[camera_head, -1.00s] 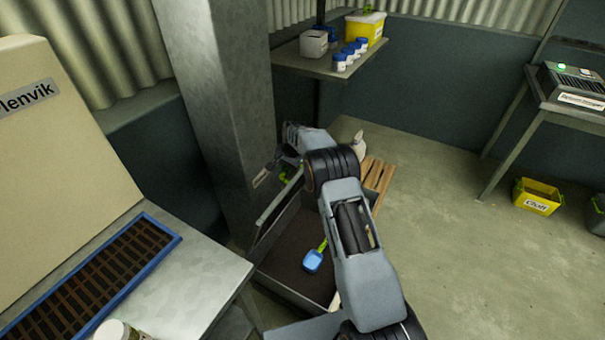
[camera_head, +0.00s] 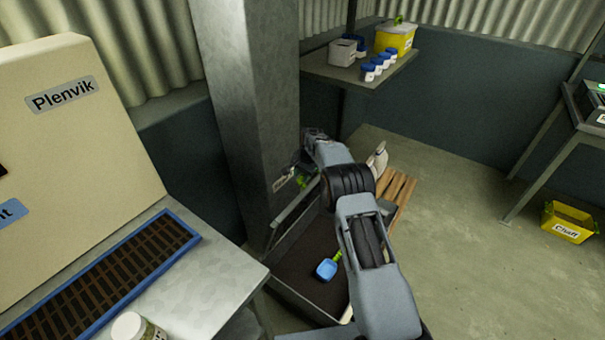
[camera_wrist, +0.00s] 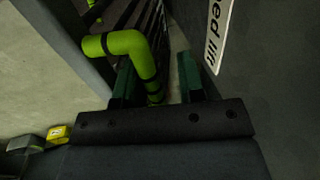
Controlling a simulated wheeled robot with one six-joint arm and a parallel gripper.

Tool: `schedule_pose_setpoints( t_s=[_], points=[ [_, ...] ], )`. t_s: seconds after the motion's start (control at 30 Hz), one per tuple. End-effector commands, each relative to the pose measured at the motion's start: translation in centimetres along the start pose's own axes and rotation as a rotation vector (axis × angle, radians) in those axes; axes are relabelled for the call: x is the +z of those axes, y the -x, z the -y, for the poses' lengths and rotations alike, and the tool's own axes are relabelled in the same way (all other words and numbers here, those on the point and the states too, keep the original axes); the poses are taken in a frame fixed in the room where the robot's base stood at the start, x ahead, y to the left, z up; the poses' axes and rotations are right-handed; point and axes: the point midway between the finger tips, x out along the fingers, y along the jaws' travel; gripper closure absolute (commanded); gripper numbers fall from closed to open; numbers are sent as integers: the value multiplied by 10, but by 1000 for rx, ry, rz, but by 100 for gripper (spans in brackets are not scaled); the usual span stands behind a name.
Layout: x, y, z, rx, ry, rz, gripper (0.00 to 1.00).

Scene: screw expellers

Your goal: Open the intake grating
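The grey intake bin (camera_head: 299,297) stands on the floor by the metal column, with dark contents and a blue scoop (camera_head: 326,269) inside. The grating (camera_wrist: 150,22), dark bars in a frame, shows at the top of the wrist view; in the head view its frame (camera_head: 292,215) appears raised steeply along the bin's column side. A bright green bent handle (camera_wrist: 125,43) is on it. My gripper (camera_wrist: 157,85) is open around the lower part of the handle, close to the left finger, with a gap to the right finger. In the head view my arm mostly hides the fingers.
The column (camera_head: 245,110) with its label (camera_wrist: 218,35) is close beside my gripper. A bench with a blue-framed grid (camera_head: 110,270) stands at left. A shelf (camera_head: 350,75) with tubs is behind, a wooden pallet (camera_head: 397,192) right of the bin. Open floor lies at right.

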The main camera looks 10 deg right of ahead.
Motion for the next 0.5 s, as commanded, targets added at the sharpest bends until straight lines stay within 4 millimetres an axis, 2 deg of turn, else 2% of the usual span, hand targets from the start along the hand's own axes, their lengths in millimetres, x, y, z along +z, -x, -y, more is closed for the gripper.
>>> schedule_pose_setpoints(
  t_s=[0.33,0.5],
  points=[
    [-2,5,1,-5,-1,-6,58],
    [-2,22,2,-6,0,-7,58]
  ],
)
